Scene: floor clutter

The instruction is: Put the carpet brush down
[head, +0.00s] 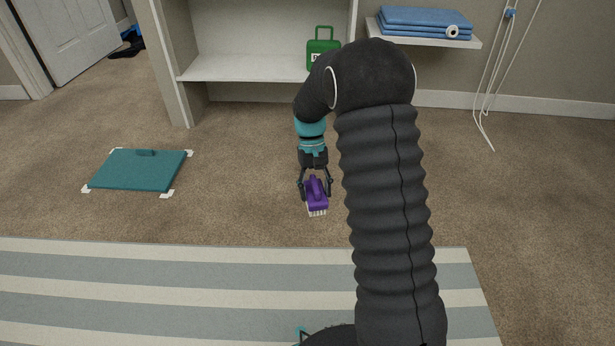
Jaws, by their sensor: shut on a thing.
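The carpet brush (317,201) is purple with pale bristles along its lower front edge. My gripper (315,187) is shut on it, with dark fingers on both sides of the purple body. The brush is low over the brown carpet, just beyond the striped rug. I cannot tell whether the bristles touch the floor. The upper part of the brush is partly hidden between the fingers.
A striped rug (220,285) covers the foreground. A shelf unit (240,68) with a green case (318,48) stands behind. Carpet between is clear.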

